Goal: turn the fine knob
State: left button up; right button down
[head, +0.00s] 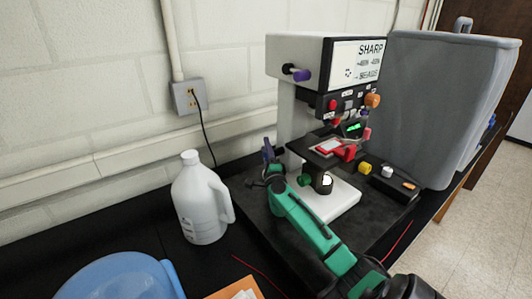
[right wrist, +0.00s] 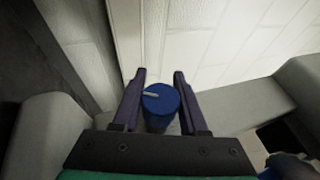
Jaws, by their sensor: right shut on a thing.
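The microscope-like machine (head: 300,52) has a white head, a dark stage and a white base. My right gripper (head: 268,153) is at the left side of its column, with its green arm crossing in front of the base. In the right wrist view a round blue knob (right wrist: 163,108) with a pale pointer mark sits between the two purple fingers of that gripper (right wrist: 159,88), which are shut on it. The pointer lies to the left on the knob's face. The knob is hidden in the head view. I see no label saying it is the fine knob. My left gripper is not in view.
A green knob (head: 305,180) is low on the machine, close to my right arm. A purple knob (head: 301,75) is on its head. A white jug (head: 201,205) stands to the left. A large grey bin (head: 445,110) is behind on the right.

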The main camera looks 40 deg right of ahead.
jog(key=c, duration=0.6)
grip_release()
jog(key=shift+a+f, duration=0.1)
jog(key=shift+f, duration=0.3)
jog(key=shift+o, duration=0.8)
jog(key=shift+r, duration=0.1)
jog(key=shift+s+r, duration=0.1)
jog(key=shift+r, duration=0.05)
jog(key=v, duration=0.7)
jog(key=shift+s+a, duration=0.2)
jog(key=shift+s, duration=0.05)
